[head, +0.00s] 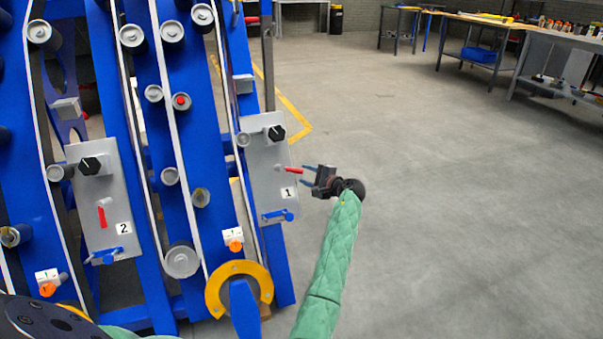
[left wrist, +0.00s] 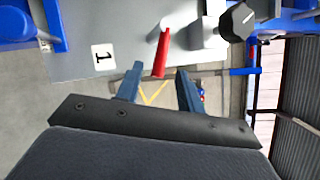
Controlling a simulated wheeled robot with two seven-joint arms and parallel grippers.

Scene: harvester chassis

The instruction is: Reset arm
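Panel 1 (head: 262,190) is a grey plate on the blue harvester chassis, with a black knob (head: 276,132), a red lever (head: 287,169) and a blue handle (head: 278,215). The red lever sticks out to the right in the head view. My left gripper (head: 305,175) is open and empty, just right of the lever's tip. In the left wrist view the red lever (left wrist: 162,52) points toward the gap between the two fingertips (left wrist: 160,73). I cannot tell whether its tip lies between them. My right gripper is not in view.
Panel 2 (head: 103,195), with its own red lever, stands further left on the blue chassis (head: 180,80). A yellow ring part (head: 262,270) is low on the chassis. The floor (head: 450,200) to the right is clear. Workbenches (head: 555,40) stand at the back right.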

